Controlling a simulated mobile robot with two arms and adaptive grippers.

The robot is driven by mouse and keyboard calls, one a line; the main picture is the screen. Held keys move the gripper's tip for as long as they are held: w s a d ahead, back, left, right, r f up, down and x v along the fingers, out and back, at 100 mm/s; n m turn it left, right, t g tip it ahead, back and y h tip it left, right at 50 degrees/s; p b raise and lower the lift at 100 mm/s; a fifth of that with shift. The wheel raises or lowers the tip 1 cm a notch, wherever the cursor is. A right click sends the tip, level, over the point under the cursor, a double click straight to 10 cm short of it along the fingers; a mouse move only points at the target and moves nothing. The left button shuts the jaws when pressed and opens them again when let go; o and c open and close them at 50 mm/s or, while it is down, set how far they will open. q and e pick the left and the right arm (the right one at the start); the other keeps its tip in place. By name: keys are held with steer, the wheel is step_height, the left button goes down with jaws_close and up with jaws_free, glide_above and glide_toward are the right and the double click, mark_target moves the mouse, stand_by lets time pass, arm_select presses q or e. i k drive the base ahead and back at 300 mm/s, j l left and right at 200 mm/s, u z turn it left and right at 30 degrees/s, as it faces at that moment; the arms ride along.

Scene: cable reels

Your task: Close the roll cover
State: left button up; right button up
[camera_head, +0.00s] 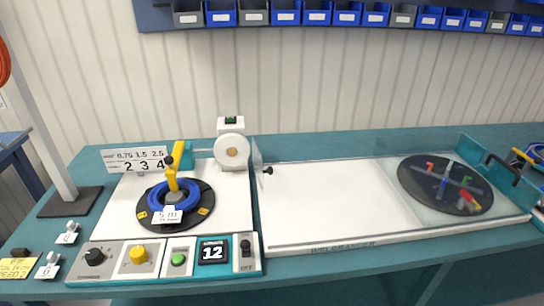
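A clear see-through cover (395,205) lies over the right end of the long white bed, above a dark reel disc (445,184) with coloured parts. A black handle (503,167) is at its right end, by a teal end piece. A small clear panel (258,158) with a black knob (267,170) stands upright at the bed's left end. The middle and left of the bed (320,200) look bare. I cannot tell exactly where the clear cover's edges run. Neither of my grippers is in view.
On the left, a blue cable coil (173,200) sits on a black turntable with a yellow arm (173,176) above. A white measuring unit (231,147) stands behind. A control panel (165,256) with knobs and a display reading 12 runs along the front. Bins (286,13) hang on the wall.

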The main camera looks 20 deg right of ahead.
mark_target(270, 171)
steer(key=l+u, duration=0.15)
steer(key=l, duration=0.45)
steer(key=l+u, duration=0.15)
steer(key=l, duration=0.4)
steer(key=l+u, duration=0.2)
steer(key=l, duration=0.35)
steer(key=k+l+u, duration=0.15)
steer(key=l, duration=0.4)
steer(key=k+l, duration=0.35)
steer(key=k, duration=0.1)
